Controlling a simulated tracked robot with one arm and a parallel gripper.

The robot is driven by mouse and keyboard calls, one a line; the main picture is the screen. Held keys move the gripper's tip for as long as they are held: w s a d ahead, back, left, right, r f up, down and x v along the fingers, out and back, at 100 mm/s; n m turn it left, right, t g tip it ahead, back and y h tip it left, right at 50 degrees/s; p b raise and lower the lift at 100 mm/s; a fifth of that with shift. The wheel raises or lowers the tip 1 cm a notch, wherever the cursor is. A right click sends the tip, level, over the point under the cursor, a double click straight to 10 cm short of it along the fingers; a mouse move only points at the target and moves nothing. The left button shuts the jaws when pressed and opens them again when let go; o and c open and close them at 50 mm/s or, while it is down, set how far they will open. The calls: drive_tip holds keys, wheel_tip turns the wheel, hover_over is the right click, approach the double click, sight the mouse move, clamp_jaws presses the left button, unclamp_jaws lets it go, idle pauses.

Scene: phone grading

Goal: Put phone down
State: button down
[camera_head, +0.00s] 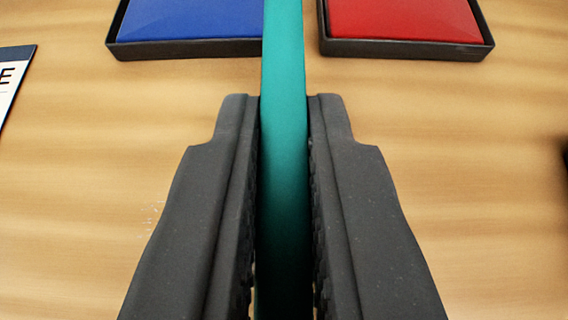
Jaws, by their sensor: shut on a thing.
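A teal phone (284,75) stands edge-on between the two dark fingers of my gripper (284,110). It runs from the bottom of the view up past the top edge. My gripper is shut on it, with a finger against each side. Its far end lies outside the view, and its lower part is partly hidden by the fingers. I cannot tell how high it is above the wooden table (100,170).
A blue pad in a black tray (185,49) lies at the top left. A red pad in a black tray (405,47) lies at the top right. A card with dark lettering (14,75) shows at the left edge. A dark thing shows at the right edge. Bare table lies on both sides.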

drive_tip(key=shift+f, duration=0.15)
drive_tip(key=c, duration=1.5)
unclamp_jaws()
drive_tip(key=shift+s, duration=0.1)
drive_tip(key=v, duration=1.2)
drive_tip(key=shift+b, duration=0.3)
